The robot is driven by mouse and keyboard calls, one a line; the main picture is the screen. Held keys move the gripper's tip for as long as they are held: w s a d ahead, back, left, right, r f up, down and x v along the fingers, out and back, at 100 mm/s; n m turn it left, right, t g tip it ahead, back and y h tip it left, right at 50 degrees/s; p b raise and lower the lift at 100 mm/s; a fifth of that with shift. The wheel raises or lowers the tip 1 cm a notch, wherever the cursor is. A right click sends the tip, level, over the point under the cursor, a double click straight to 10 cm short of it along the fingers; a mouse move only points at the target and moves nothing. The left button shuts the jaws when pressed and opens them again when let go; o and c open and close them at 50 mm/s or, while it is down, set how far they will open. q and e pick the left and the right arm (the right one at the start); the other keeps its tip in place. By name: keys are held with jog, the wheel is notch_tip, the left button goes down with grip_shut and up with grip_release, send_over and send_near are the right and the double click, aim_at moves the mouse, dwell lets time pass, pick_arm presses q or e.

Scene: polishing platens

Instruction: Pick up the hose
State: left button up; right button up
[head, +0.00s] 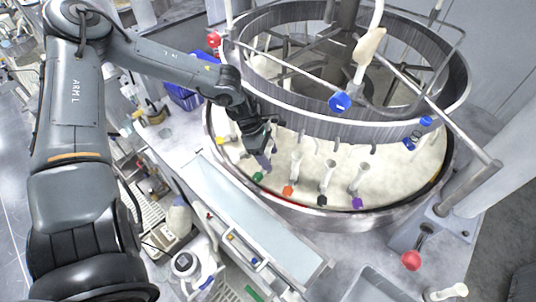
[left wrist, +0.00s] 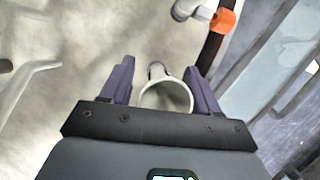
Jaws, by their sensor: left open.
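Several short white hose-like tubes with coloured ends stand along the near rim of the round platen. They include an orange-ended one (head: 296,171), a black-ended one (head: 328,172) and a purple-ended one (head: 361,178). My left gripper (head: 264,159) is over the rim near a green end (head: 258,176) and hides what is behind it. In the left wrist view my gripper (left wrist: 163,82) is open, with dark purple fingers on either side of a white round tube mouth (left wrist: 167,96). I cannot tell whether they touch it. My right gripper is not in view.
An orange-ended white fitting (left wrist: 222,20) lies close by in the left wrist view. The large metal ring (head: 300,122) stands over the pale platen (head: 420,165). A long tray (head: 235,203) is in front, and a blue bin (head: 185,97) is behind my left arm.

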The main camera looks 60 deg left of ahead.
pick_arm(q)
jog(key=c, duration=1)
jog(key=shift+r, duration=0.1)
jog(key=shift+c, duration=0.2)
